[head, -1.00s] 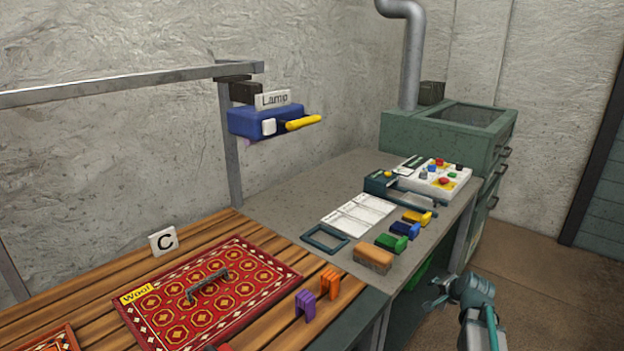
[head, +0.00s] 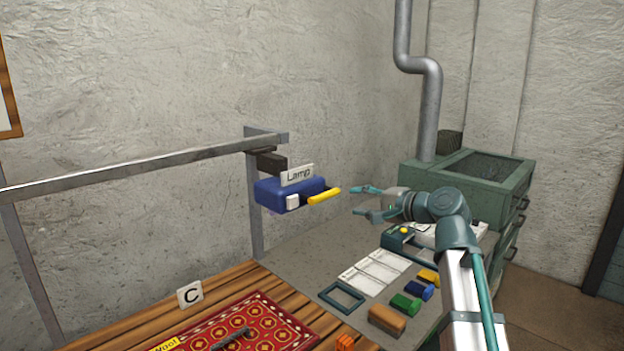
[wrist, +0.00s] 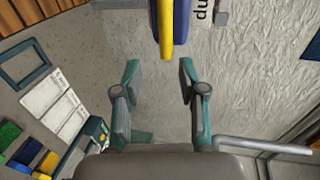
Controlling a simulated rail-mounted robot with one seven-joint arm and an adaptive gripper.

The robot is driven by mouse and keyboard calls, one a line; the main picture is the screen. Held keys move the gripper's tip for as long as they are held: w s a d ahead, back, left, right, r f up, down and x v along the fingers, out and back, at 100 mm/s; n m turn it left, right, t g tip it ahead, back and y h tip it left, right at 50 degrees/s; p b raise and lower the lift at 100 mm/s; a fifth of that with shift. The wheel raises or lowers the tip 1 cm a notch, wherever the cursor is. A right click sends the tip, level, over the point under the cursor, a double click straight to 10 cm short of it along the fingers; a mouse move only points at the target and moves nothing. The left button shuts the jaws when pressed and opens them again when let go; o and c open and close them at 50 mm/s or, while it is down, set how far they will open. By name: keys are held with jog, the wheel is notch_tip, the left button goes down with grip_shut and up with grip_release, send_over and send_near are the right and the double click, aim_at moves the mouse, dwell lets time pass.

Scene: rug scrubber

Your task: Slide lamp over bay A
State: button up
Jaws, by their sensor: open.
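The blue lamp (head: 284,194) hangs from the metal rail (head: 130,165) near its right end. It has a white label reading "Lamp" and a yellow handle (head: 324,195) pointing right. My gripper (head: 363,201) is open and empty, just right of the handle tip, with a small gap between them. In the wrist view the handle (wrist: 167,38) lies ahead of the two spread fingers (wrist: 160,82), roughly centred between them. Bay A is not in view; only the bay marked C (head: 190,294) shows, with a red patterned rug (head: 265,325) labelled "Wool".
Below my gripper is a grey bench with white cards (head: 375,270), a dark square frame (head: 341,297), a tan block (head: 387,319) and coloured blocks (head: 405,302). A green cabinet (head: 470,175) with a pipe stands behind right. The rail's left stretch looks clear.

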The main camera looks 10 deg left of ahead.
aim_at(327, 196)
jog(key=x, duration=0.3)
jog(key=p+x, duration=0.1)
jog(key=x, duration=0.3)
jog(key=s+a+p+x, duration=0.1)
jog(key=x, duration=0.3)
jog(key=shift+r, duration=0.4)
grip_shut()
